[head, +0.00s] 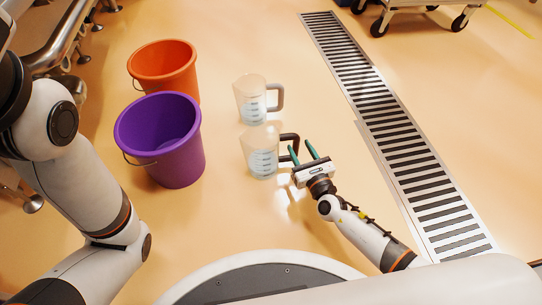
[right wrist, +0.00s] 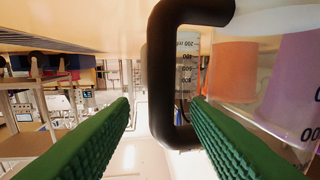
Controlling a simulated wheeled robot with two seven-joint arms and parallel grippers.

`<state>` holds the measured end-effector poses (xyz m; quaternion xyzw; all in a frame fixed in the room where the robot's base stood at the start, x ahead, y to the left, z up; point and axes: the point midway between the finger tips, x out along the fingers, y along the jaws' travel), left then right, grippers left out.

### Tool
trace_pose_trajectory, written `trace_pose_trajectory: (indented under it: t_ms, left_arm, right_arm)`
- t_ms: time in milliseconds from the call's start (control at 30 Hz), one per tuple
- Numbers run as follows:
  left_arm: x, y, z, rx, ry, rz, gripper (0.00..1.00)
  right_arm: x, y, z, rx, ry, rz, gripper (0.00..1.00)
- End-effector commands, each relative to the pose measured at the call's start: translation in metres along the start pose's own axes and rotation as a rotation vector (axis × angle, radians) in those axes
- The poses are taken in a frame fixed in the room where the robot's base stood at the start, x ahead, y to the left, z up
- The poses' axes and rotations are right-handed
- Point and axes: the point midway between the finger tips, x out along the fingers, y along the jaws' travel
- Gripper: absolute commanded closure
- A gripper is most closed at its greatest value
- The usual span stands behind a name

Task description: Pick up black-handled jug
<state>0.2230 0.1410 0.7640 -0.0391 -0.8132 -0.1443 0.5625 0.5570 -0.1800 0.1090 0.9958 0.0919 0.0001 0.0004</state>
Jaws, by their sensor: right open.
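The black-handled jug (head: 262,155) is clear with blue markings and stands upright on the floor, its dark handle (head: 291,139) pointing right. My right gripper (head: 301,150) is open beside the handle, its two green fingers reaching toward it. In the right wrist view the black handle (right wrist: 160,80) shows large between the green fingertips (right wrist: 160,103), nearer the right one. I cannot tell whether the fingers touch it. A similar jug with a grey handle (head: 251,98) stands just behind. My left arm shows at left, but its gripper is out of view.
An orange bucket (head: 163,66) and a purple bucket (head: 161,141) stand left of the jugs. A metal floor drain grate (head: 392,125) runs along the right. A wheeled cart (head: 425,4) is at the top right.

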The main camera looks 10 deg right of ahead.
Motion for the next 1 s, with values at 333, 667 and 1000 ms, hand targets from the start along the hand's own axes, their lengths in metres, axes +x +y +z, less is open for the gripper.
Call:
trace_pose_trajectory:
  t_ms: [333, 667, 1000]
  left_arm:
    - [-0.017, -0.004, 0.006, 0.0, 0.0, -0.001, 0.64]
    - [-0.017, -0.004, 0.006, 0.0, 0.001, -0.001, 0.64]
    - [-0.017, -0.004, 0.005, 0.0, 0.001, -0.001, 0.64]
  right_arm:
    - [0.032, -0.001, 0.001, 0.001, 0.0, 0.001, 0.57]
    - [0.032, -0.001, 0.001, 0.001, 0.0, 0.0, 0.87]
    - [0.032, -0.001, -0.001, 0.002, 0.003, 0.001, 1.0]
